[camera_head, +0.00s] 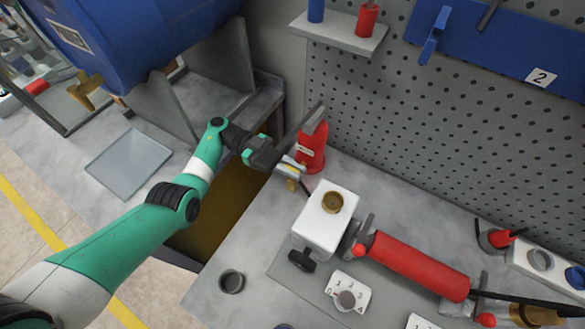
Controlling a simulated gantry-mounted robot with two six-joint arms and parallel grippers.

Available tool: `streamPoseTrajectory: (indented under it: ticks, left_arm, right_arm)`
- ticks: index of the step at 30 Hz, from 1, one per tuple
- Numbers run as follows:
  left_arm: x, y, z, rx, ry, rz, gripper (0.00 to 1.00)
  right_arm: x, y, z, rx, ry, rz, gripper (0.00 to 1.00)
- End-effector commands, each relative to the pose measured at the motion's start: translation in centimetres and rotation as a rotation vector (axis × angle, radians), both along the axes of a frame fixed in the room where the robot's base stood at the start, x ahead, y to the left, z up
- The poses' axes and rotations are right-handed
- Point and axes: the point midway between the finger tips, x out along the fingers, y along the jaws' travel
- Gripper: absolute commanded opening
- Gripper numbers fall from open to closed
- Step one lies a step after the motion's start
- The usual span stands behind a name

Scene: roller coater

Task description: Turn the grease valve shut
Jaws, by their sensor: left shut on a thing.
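My left gripper (284,164) is at the near side of the red bottle (312,147), above the worktop's back left part. It is shut on a small pale-and-brass piece (291,171), partly hidden by the jaws; I cannot tell whether this is the grease valve. A grey bar (300,129) slants up beside it, in front of the bottle. A brass tap (86,91) sits on the blue drum (140,35) at the upper left, apart from the gripper. My right gripper is not in view.
A white box (324,220) with a brass top fitting and a black knob (301,259) stands right of the gripper. A dark trough (225,205) is below my arm. A pegboard (450,130) closes the back.

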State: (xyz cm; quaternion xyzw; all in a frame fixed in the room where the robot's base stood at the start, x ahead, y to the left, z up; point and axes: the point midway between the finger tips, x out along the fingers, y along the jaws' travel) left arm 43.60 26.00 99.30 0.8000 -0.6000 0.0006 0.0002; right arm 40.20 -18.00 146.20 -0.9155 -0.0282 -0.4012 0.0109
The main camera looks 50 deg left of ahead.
Motion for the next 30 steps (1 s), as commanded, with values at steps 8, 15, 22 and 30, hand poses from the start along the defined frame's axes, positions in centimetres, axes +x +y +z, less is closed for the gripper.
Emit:
streamPoseTrajectory:
  ticks: [8,15,22,30]
  left_arm:
    - [0.0,0.0,-0.1,0.001,0.002,0.0,0.38]
    - [0.0,0.0,-0.1,0.001,0.001,0.0,0.45]
    - [0.0,0.0,1.6,0.002,0.0,0.0,0.45]
    - [-2.1,-1.3,6.7,0.003,0.0,0.0,0.45]
  right_arm:
    - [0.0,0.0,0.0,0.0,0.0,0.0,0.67]
    - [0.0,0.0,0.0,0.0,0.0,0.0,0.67]
    - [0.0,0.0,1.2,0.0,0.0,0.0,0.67]
    - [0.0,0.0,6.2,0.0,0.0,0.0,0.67]
